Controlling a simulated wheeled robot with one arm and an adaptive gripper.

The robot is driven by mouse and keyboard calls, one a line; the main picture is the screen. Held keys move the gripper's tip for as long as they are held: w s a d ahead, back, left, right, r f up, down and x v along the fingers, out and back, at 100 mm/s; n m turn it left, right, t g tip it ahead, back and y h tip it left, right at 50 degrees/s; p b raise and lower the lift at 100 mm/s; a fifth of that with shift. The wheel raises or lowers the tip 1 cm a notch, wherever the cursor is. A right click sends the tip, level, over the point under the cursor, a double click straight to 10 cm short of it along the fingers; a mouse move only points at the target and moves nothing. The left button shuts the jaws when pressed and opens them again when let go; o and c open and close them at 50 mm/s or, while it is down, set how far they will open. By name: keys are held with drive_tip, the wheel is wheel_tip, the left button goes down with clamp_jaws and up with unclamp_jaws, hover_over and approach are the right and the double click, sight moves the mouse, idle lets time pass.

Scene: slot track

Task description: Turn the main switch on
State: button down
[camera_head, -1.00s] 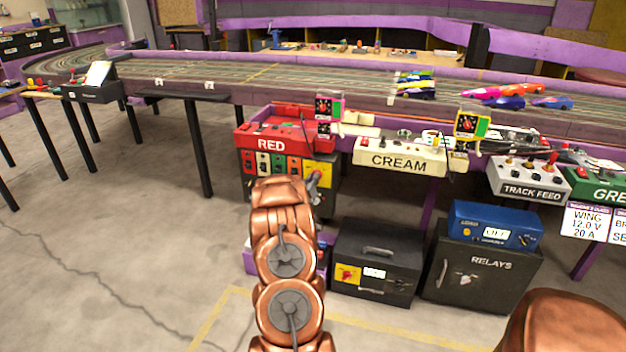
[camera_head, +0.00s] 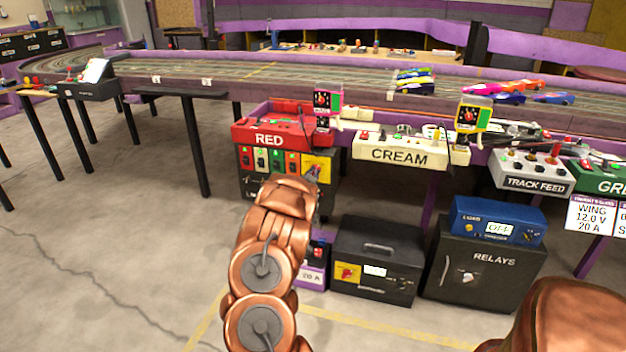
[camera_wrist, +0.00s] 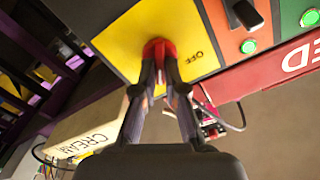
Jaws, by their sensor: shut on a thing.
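The main switch is a red knob (camera_wrist: 158,50) on a yellow plate (camera_wrist: 127,42) in the wrist view. The word OFF stands on the plate beside the knob. My gripper (camera_wrist: 165,72) is shut on the red knob, one dark finger on each side. In the head view the yellow plate (camera_head: 317,166) sits at the right end of the box under the RED station, and my copper arm reaches up to it. My gripper is mostly hidden there behind my arm. The exact angle of the knob is partly hidden by the fingers.
Open floor lies left.

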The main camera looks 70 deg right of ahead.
drive_tip(key=m+b, duration=0.2)
drive_tip(key=shift+s+f+m, duration=0.1)
drive_tip(key=shift+m, duration=0.5)
drive_tip(key=c, duration=1.2)
unclamp_jaws()
drive_tip(key=shift+c, duration=0.2)
drive_tip(key=s+a, duration=0.1)
drive_tip(key=a, duration=1.1)
drive_tip(key=shift+s, duration=0.1)
